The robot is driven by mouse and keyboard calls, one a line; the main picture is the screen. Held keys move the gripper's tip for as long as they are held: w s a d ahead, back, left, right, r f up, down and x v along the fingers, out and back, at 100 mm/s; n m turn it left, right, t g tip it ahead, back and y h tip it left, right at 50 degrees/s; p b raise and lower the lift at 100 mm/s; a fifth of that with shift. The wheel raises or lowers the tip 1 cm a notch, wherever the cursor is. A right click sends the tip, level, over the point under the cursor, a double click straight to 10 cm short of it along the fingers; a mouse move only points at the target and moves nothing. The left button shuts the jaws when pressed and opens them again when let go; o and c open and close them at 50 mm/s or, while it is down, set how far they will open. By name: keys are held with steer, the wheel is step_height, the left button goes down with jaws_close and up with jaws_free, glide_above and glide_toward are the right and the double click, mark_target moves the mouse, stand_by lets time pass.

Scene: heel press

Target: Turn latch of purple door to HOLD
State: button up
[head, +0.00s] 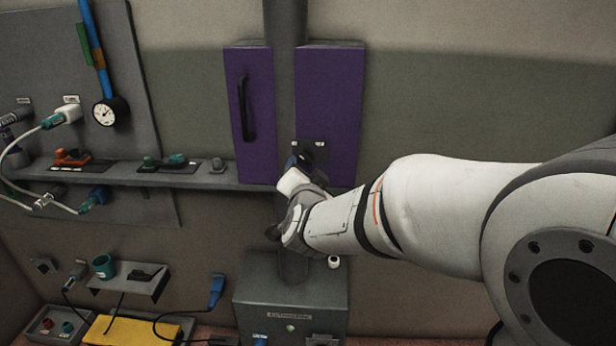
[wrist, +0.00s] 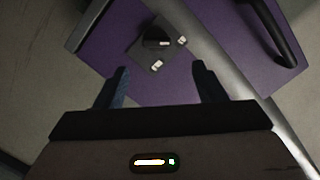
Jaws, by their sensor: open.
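The purple door (head: 328,100) is on the wall, to the right of a second purple panel with a black handle. The latch (wrist: 157,38) is a dark knob on a dark plate low on the purple door; two small white labels sit beside it in the wrist view. In the head view the latch plate (head: 313,149) shows just above my gripper (head: 297,164). In the wrist view my gripper (wrist: 160,88) is open, its two fingers apart and empty, with the latch beyond and between them. The label words are too small to read.
The purple panel with a black handle (head: 247,108) stands left of a grey vertical post (head: 284,80). A shelf (head: 200,178) with several small fittings runs to the left. A grey box (head: 290,300) stands below my gripper. The wall to the right is bare.

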mark_target(306, 160)
steer(key=shift+m+t+h, duration=0.7)
steer(key=shift+m+h, duration=0.2)
steer(key=w, duration=0.2)
steer(key=w+f, duration=0.1)
steer(key=w, duration=0.5)
steer(key=shift+w+a+f, duration=0.2)
steer(key=shift+a+f, duration=0.1)
steer(key=shift+c, duration=0.3)
steer(key=shift+b, duration=0.35)
steer(key=c, duration=0.9)
